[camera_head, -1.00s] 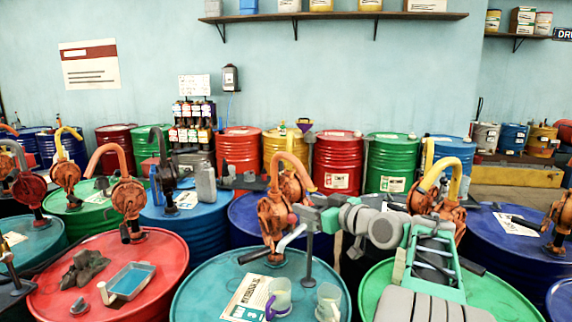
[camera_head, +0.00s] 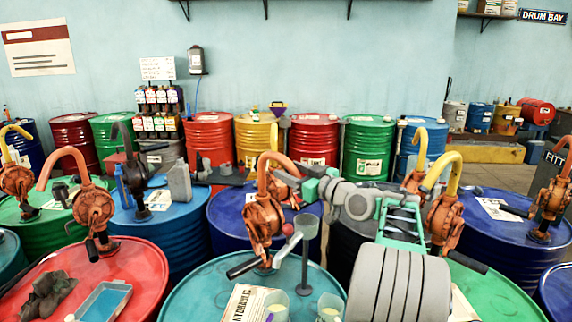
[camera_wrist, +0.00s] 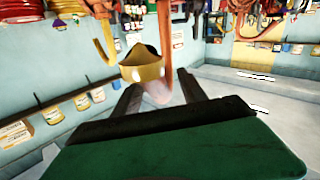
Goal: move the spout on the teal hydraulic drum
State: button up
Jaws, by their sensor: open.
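The teal hydraulic drum (camera_head: 215,285) stands at the front centre of the head view, with a white label on its lid. A rusty orange pump (camera_head: 263,215) stands upright on it. Its spout (camera_head: 270,156) is an orange pipe arching over to the right. My gripper (camera_head: 290,182) is at the right of the pump, near the spout's downward end; the head view does not show whether they touch. In the wrist view my gripper (camera_wrist: 160,95) is open, its dark fingers apart. An orange pipe and a yellow cup-like thing show beyond them; which pump they belong to is unclear.
Cups (camera_head: 276,304) sit at the lid's front. A red drum (camera_head: 140,262) with a blue tray is at left.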

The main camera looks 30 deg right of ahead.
jog(key=shift+w+a, duration=0.1)
jog(key=shift+w, duration=0.85)
grip_shut()
dwell(0.7)
